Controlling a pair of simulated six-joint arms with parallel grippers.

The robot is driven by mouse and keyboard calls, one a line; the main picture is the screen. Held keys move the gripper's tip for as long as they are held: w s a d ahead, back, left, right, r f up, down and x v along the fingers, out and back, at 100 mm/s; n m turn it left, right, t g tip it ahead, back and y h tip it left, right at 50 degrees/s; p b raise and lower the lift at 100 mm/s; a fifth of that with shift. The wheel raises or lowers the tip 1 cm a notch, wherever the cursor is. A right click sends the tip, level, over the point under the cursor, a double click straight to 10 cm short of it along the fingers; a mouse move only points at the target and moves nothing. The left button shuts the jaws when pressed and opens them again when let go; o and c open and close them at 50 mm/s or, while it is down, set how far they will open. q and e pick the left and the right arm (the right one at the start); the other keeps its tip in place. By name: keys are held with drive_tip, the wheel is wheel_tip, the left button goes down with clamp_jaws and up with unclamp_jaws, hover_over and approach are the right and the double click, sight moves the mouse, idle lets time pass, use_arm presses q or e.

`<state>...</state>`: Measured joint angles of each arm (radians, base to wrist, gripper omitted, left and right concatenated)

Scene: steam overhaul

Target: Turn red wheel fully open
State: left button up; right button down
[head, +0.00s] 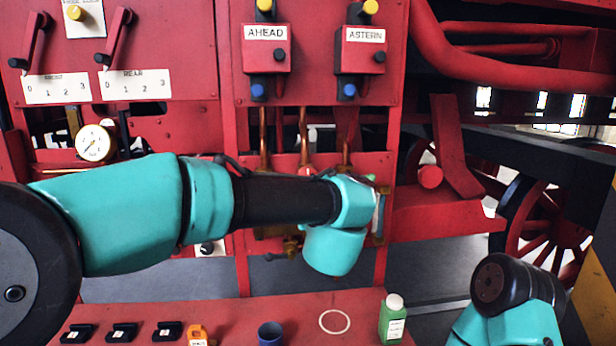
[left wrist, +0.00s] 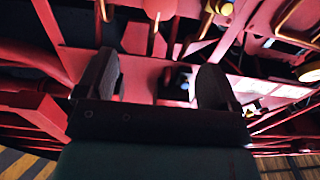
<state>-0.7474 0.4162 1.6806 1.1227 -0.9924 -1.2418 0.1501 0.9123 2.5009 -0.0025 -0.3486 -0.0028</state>
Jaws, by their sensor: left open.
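No small red handwheel can be made out for certain in either view. In the head view my left arm crosses the red panel (head: 224,150) and hides part of the pipework there. A brass valve fitting (head: 291,246) shows just below my arm. In the left wrist view my left gripper (left wrist: 157,75) is open, its two dark fingers wide apart with nothing seen held between them. Red panel surfaces lie beyond the fingers. In the head view my left gripper is largely hidden behind my wrist. My right arm shows at the lower right, but its gripper is not seen.
A red shelf (head: 260,310) in front holds a green bottle (head: 392,322), a blue cup (head: 270,334), an orange item (head: 197,335) and small black items. AHEAD (head: 266,48) and ASTERN (head: 360,50) boxes hang above. A large red spoked wheel (head: 545,225) stands at right.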

use_arm(q)
drive_tip(key=w, duration=0.5)
drive_tip(key=w+a, duration=0.1)
drive_tip(key=w, duration=0.5)
drive_tip(key=w+a, duration=0.1)
drive_tip(key=w, duration=0.5)
drive_tip(key=c, duration=0.9)
